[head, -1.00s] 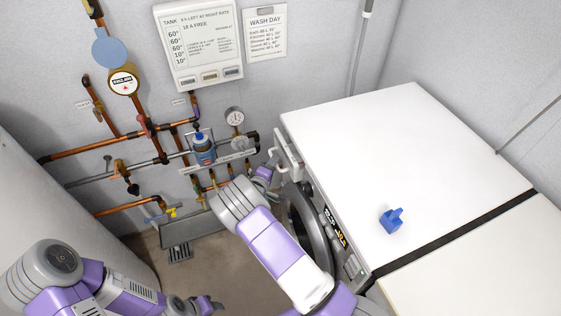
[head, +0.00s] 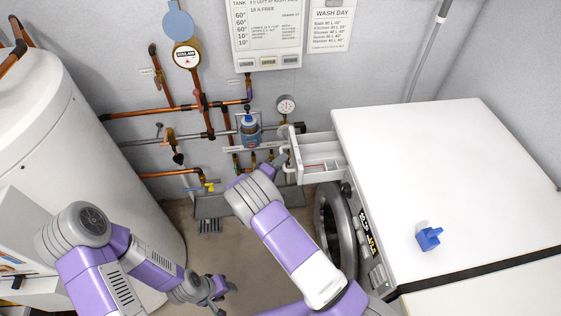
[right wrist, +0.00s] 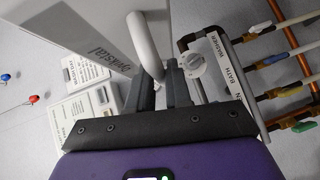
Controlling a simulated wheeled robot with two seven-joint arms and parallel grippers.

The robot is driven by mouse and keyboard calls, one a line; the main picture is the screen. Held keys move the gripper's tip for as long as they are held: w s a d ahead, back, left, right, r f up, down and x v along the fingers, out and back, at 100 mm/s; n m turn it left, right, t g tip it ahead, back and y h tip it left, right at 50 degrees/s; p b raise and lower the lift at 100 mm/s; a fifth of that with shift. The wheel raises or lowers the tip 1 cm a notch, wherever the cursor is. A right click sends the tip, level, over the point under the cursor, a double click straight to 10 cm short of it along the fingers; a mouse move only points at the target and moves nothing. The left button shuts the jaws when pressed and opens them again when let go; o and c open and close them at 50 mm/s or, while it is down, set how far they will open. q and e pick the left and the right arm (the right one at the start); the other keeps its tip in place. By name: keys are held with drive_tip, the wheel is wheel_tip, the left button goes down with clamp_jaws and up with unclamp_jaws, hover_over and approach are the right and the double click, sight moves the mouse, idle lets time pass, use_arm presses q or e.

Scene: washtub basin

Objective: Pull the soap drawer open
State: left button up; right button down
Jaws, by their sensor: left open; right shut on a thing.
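The soap drawer (head: 320,148) sticks out from the left side of the white washing machine (head: 350,203) in the head view, and its compartments are visible from above. My right gripper (head: 283,160) is at the drawer's front. In the right wrist view, the white curved handle (right wrist: 147,48) runs down between the dark fingers of my right gripper (right wrist: 160,90), which is shut on it. The drawer front (right wrist: 88,45) shows lettering beside the handle. My left gripper (head: 220,292) is open, low over the floor and away from the drawer.
A blue object (head: 429,239) lies on the machine's white top. The round door (head: 331,225) stands below the drawer. Copper pipes, valves and a gauge (head: 286,104) line the wall behind. A large white tank (head: 90,140) stands at the left.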

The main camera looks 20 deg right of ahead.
drive_tip(key=c, duration=1.1)
unclamp_jaws()
drive_tip(key=p+v, duration=0.1)
drive_tip(key=v, duration=0.6)
drive_tip(key=shift+s+a+p, duration=0.2)
drive_tip(key=shift+p, duration=0.1)
